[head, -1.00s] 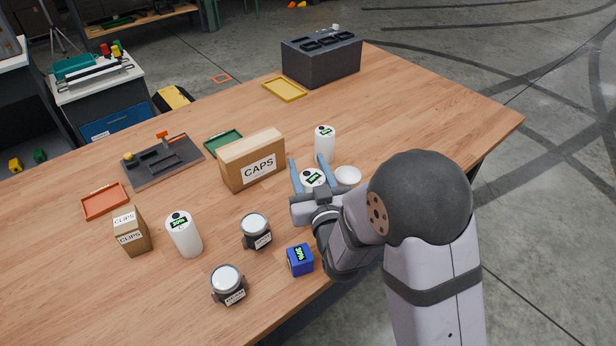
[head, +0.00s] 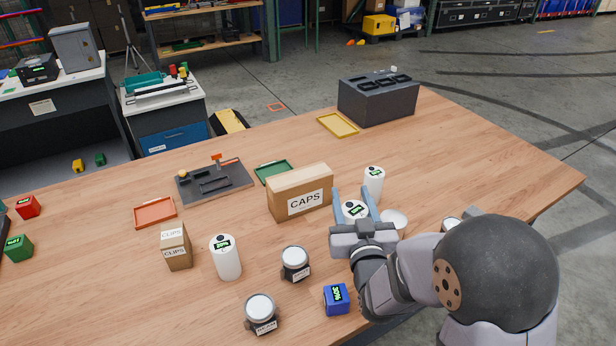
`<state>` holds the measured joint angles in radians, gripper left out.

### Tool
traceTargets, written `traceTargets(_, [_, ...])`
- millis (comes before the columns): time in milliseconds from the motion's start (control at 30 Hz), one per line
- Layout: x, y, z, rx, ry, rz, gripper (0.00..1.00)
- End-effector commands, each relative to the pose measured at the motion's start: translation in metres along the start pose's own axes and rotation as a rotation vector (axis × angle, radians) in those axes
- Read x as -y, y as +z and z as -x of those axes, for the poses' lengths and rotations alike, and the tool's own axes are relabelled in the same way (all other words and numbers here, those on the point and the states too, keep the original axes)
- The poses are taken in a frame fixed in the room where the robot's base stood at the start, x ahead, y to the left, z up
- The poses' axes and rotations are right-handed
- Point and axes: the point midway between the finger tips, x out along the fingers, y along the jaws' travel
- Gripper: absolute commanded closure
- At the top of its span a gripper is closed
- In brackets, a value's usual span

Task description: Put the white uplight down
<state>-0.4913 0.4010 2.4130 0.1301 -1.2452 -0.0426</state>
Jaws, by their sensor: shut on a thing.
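A white uplight (head: 354,209), a short white cylinder with a green-lit display on top, is between the blue-grey fingers of my gripper (head: 353,204). My gripper is shut on it, close to the right end of the CAPS box. Its lower part is hidden by my gripper, and I cannot tell whether its base touches the table. A similar white cylinder (head: 373,183) stands just behind it to the right. Another white cylinder with a display (head: 226,258) stands upright at the front left.
The cardboard CAPS box (head: 285,199) and a round white piece (head: 394,221) flank my gripper closely. Dark jars with pale lids (head: 295,262) and a blue cube (head: 337,300) stand in front. The wooden table (head: 470,150) is clear at the back right.

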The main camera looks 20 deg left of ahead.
Motion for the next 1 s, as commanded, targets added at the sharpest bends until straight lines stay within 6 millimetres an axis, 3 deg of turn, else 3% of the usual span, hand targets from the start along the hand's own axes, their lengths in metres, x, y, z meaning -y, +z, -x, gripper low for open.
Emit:
traceTargets(133, [0.010, 0.008, -0.010, -0.005, -0.017, -0.001, 1.00])
traceTargets(267, [0.024, -0.007, -0.037, -0.013, -0.037, -0.002, 1.00])
traceTargets(700, [0.081, -0.082, -0.144, -0.012, -0.145, 0.000, 1.00])
traceTargets(1000, [0.104, -0.150, -0.193, -0.014, -0.200, 0.000, 1.00])
